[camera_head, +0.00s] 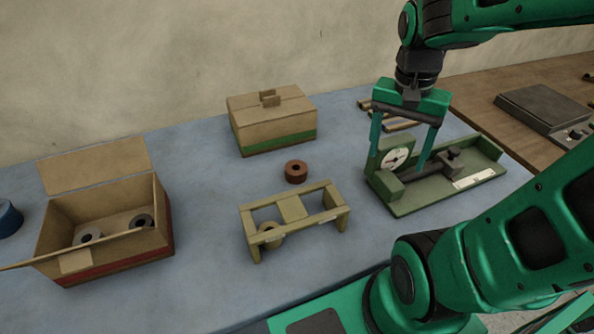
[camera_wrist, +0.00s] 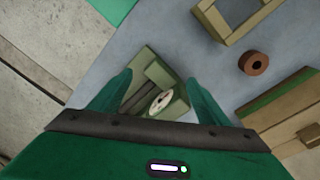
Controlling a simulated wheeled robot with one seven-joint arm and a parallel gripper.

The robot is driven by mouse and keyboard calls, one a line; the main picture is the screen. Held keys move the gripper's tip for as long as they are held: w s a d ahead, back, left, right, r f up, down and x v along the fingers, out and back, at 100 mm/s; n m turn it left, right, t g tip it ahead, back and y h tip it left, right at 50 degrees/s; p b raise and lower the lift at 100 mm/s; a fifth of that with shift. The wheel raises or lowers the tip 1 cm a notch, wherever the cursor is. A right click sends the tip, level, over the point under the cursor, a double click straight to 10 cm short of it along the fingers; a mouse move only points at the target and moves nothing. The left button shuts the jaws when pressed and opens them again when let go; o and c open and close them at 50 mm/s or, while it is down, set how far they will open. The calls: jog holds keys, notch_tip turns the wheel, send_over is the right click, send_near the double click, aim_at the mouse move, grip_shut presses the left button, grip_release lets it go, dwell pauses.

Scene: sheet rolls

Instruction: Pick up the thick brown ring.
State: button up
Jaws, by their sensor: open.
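The thick brown ring (camera_head: 296,171) lies flat on the blue-grey table, between the closed cardboard box and the wooden rack. It also shows in the wrist view (camera_wrist: 254,63), at the upper right, with its dark centre hole visible. My gripper (camera_head: 398,157) is open and empty, with its fingers pointing down. It is above the green fixture with the dial, well to the right of the ring in the head view. In the wrist view the two fingers (camera_wrist: 160,84) frame part of that fixture, and the ring is outside them.
The closed box (camera_head: 268,106) stands behind the ring, and the wooden rack (camera_head: 293,209) in front. The green fixture (camera_head: 421,198) is under my gripper. An open box (camera_head: 120,258) with grey rolls is at left. Brown tubes (camera_head: 398,124) lie behind the fixture.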

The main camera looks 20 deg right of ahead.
jog(key=w+a+f+m, duration=0.1)
jog(key=w+a+m, duration=0.45)
jog(key=w, duration=0.45)
jog(key=m, duration=0.5)
send_over(296, 167)
jog(key=shift+y, duration=0.4)
jog(key=f, duration=0.7)
jog(key=shift+d+f, duration=0.35)
jog(key=shift+a+f, duration=0.2)
jog(key=shift+f, duration=1.15)
jog(key=shift+a+f, duration=0.2)
jog(key=shift+f, duration=1.1)
jog(key=c, duration=1.2)
